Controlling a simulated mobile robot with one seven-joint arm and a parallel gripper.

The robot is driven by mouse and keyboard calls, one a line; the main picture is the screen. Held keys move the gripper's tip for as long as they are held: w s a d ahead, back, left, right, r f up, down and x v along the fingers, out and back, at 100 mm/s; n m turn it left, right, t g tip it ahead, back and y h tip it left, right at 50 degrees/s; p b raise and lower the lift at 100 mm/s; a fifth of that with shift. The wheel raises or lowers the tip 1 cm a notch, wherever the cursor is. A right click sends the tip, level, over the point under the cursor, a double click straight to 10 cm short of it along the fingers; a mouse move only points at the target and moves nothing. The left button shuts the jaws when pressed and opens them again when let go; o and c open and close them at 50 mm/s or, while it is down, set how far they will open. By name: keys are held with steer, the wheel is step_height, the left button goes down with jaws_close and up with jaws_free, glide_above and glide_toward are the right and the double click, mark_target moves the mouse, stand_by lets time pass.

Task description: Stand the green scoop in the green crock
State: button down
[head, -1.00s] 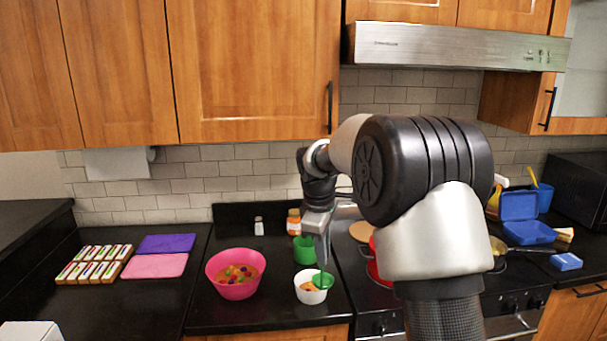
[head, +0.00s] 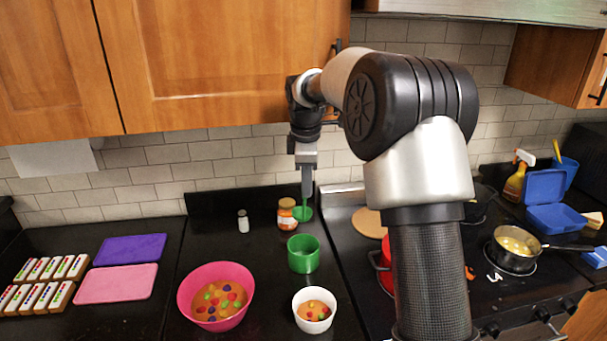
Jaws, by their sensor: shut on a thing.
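The green crock (head: 303,256) stands upright on the black counter, behind the white bowl. My gripper (head: 307,188) points down and is shut on the green scoop (head: 303,213). The scoop hangs with its cup down, in the air above and, in the picture, beyond the crock. It is apart from the crock's rim. The fingers hide the top of the scoop's handle.
A white bowl (head: 314,310) and a pink bowl (head: 215,297), both with food, stand in front. An orange-labelled jar (head: 287,214) is close to the scoop on its left. A white shaker (head: 243,221) stands further left. A red pot (head: 384,268) is partly hidden by my arm.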

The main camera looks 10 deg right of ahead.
steer(key=s+b+x, duration=0.2)
steer(key=b+x, duration=0.4)
steer(key=x, duration=0.6)
steer(key=shift+s+a+f+b, duration=0.2)
steer(key=shift+a+f+b, duration=0.1)
steer(key=shift+f+b, duration=0.1)
stand_by(0.3)
steer(key=c, duration=1.7)
jaws_free()
steer(key=shift+o, duration=0.2)
steer(key=d+v, duration=0.1)
steer(key=v, duration=1.6)
steer(key=shift+a+r+p, duration=0.25)
steer(key=shift+a+p, duration=0.1)
steer(key=shift+a, duration=0.15)
